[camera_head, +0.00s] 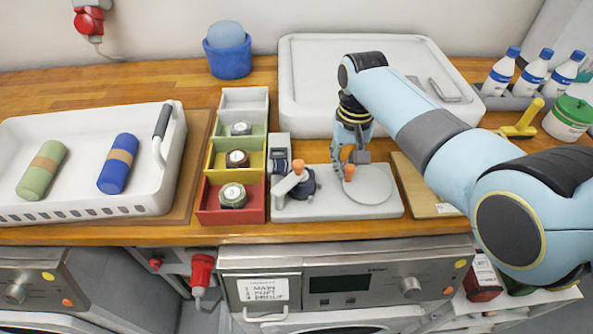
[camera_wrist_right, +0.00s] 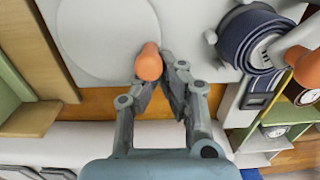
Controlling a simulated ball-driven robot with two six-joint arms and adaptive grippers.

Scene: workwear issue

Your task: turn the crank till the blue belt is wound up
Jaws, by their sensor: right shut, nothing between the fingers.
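The winding device has a pale base plate (camera_head: 385,207) on the wooden counter. A dark blue belt roll (camera_head: 302,186) sits at its left, with a pale crank arm and orange knob (camera_head: 298,167) over it. The roll also shows in the wrist view (camera_wrist_right: 250,42), with a strap running down from it. A second orange knob (camera_head: 349,172) stands by a round pale disc (camera_head: 372,184) on the plate. My right gripper (camera_head: 350,158) is shut and empty, its fingertips right beside this second knob, which also shows in the wrist view (camera_wrist_right: 148,64). My left gripper is out of view.
An open box with white, green, yellow and red compartments (camera_head: 233,160) holds rolled belts, left of the device. A white tray (camera_head: 80,120) with two rolls stands further left. A large white tray (camera_head: 300,85) lies behind. Bottles (camera_head: 535,72) stand at right.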

